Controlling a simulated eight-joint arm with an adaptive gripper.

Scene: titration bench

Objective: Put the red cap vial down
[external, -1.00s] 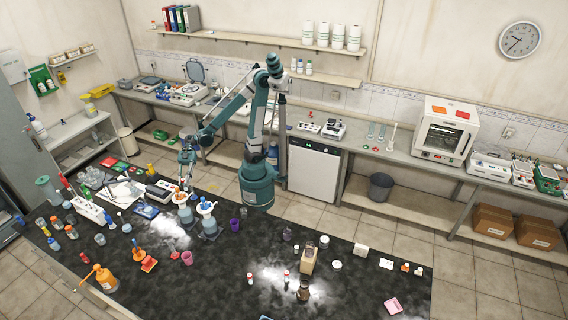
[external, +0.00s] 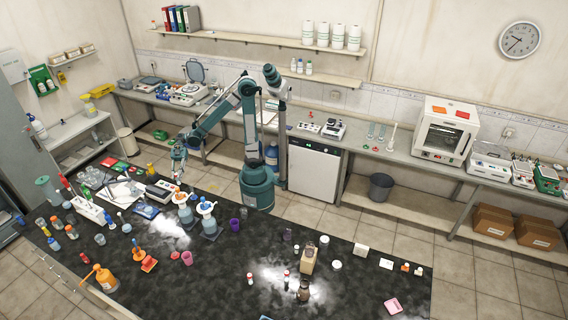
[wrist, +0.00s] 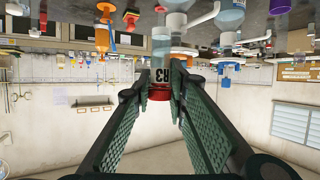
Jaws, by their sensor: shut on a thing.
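The red cap vial (wrist: 160,47) is a clear cylinder with a dark-lettered label and a red cap (wrist: 159,93). It is between the fingertips of my gripper (wrist: 160,78) in the wrist view, where the scene appears upside down, so its cap points down in the picture. My gripper is shut on it near the label and cap. In the external view my gripper (external: 179,174) is over the left part of the dark bench (external: 232,268), by the dark device. The vial is too small to make out there. I cannot tell whether its base touches the bench.
A white rack (external: 88,208) with several bottles is to the left. A purple cup (external: 234,224) stands farther right. The bench's middle is fairly clear.

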